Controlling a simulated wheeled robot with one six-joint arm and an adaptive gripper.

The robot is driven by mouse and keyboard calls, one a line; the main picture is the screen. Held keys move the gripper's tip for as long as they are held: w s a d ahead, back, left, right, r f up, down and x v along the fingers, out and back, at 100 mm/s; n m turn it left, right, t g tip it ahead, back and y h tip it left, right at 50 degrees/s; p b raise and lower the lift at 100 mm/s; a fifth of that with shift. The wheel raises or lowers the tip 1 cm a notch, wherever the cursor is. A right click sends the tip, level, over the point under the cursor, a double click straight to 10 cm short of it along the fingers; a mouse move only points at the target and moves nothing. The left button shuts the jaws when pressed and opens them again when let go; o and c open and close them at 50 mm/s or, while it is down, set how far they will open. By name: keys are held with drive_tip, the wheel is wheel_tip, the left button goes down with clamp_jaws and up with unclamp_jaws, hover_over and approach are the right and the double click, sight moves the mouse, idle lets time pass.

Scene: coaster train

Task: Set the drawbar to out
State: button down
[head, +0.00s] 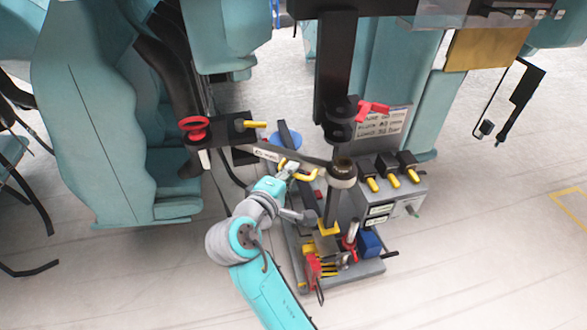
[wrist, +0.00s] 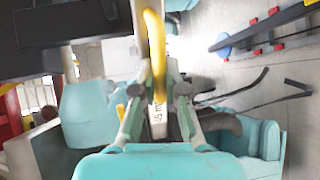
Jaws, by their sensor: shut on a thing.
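The drawbar looks to be the long dark bar (head: 310,160) with a white label, running from the left seat unit to the upright post at the right. A yellow handle (head: 309,176) hangs at the bar and curves beside my gripper (head: 290,170). In the wrist view the yellow handle (wrist: 154,50) runs down between the two fingers of my gripper (wrist: 158,92), which are shut on it. The white label (wrist: 157,122) shows behind the fingers. The bar's far left end is close to a dark bracket, and I cannot tell whether they are joined.
A red knob (head: 195,128) and a yellow lever (head: 252,124) sit on the bracket at left. A grey box (head: 390,205) with several yellow-tipped levers stands right of the post. A tool tray (head: 345,272) lies below. Teal seats (head: 95,140) stand at left. Floor is free at lower right.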

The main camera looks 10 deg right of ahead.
drive_tip(key=shift+s+a, duration=0.1)
drive_tip(key=shift+a, duration=0.15)
idle(0.4)
drive_tip(key=c, duration=1.2)
unclamp_jaws()
drive_tip(key=v, duration=1.2)
drive_tip(key=shift+a, duration=0.15)
